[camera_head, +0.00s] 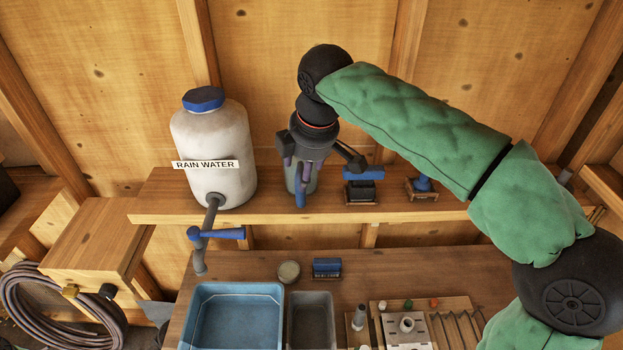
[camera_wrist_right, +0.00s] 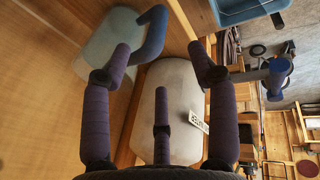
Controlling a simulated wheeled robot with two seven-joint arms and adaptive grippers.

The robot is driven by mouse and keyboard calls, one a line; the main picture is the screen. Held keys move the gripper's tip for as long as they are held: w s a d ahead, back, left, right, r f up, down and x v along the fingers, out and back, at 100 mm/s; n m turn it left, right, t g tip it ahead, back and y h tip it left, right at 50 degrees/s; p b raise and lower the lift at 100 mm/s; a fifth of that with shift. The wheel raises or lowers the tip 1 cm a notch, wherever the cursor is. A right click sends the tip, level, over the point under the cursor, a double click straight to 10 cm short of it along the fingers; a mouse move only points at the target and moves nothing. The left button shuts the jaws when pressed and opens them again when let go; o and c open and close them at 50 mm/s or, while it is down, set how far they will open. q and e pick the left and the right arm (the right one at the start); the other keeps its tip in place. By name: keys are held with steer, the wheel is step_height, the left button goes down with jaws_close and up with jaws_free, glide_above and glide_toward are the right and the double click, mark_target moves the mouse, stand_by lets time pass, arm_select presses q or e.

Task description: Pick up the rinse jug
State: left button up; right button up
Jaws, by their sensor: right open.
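The rinse jug (camera_head: 291,181), a pale grey-green vessel with a blue handle, stands on the wooden shelf right of the rain water tank. My right gripper (camera_head: 297,168) is over and in front of it, hiding much of its upper part. In the right wrist view the jug (camera_wrist_right: 104,38) is at upper left, with its handle between the spread purple fingers of the right gripper (camera_wrist_right: 160,55). The fingers are open and not closed on the handle. I cannot tell whether one touches the jug. My left gripper is not in view.
The white rain water tank (camera_head: 215,150) with its blue-handled tap stands left of the jug. A dark block with a blue top (camera_head: 361,190) is close on the right. Below are a blue basin (camera_head: 232,287), a grey tray (camera_head: 311,297) and a brush (camera_head: 327,268).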

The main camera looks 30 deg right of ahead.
mark_target(300, 195)
steer(key=shift+s+b+x, duration=0.1)
steer(key=shift+b+x, duration=0.5)
steer(key=shift+x, duration=2.3)
steer(key=shift+s+b+x, duration=0.15)
steer(key=shift+b+x, duration=0.45)
steer(key=shift+x, duration=2.3)
jaws_close()
steer(key=shift+w+d+r, duration=0.1)
